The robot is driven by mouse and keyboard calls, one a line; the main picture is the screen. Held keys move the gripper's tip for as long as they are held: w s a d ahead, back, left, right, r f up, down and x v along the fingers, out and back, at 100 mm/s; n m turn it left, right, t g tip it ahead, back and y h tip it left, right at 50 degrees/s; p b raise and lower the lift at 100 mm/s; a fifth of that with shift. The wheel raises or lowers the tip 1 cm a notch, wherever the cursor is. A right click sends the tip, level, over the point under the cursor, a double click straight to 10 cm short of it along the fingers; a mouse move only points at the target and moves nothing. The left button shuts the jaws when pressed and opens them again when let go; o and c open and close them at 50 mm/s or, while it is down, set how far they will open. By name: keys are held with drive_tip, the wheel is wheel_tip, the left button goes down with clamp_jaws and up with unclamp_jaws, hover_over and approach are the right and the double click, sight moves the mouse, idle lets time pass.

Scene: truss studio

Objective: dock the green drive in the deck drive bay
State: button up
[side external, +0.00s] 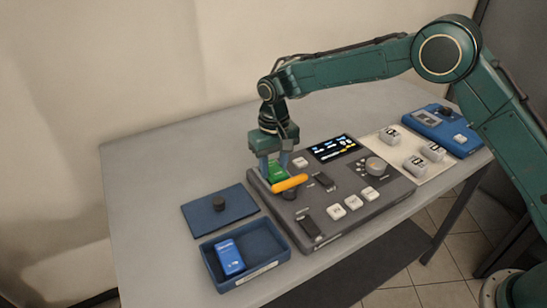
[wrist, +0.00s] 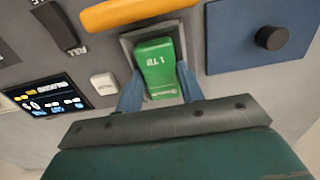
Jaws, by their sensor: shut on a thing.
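The green drive (side external: 277,173) is between the blue fingers of my gripper (side external: 273,163), at the left back part of the grey deck (side external: 335,215). In the wrist view my gripper (wrist: 159,88) is shut on the green drive (wrist: 157,66), which has "1 TB" on its face. A grey-rimmed drive bay (wrist: 125,43) frames the drive there. The drive looks lined up with the bay, but I cannot tell how deep it sits. An orange handle (side external: 289,183) lies close in front of the drive; it also shows in the wrist view (wrist: 135,12).
A blue open tray (side external: 270,262) holds a blue drive (side external: 230,257) at front left. A blue lid with a dark knob (side external: 219,203) lies behind it. The deck carries a screen (side external: 332,148), switches and white keys. White blocks and a blue device (side external: 437,127) are at right.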

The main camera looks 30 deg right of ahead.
sight(275, 168)
drive_tip(key=o, duration=0.8)
wheel_tip(275, 168, up, 11)
idle(1.4)
idle(0.4)
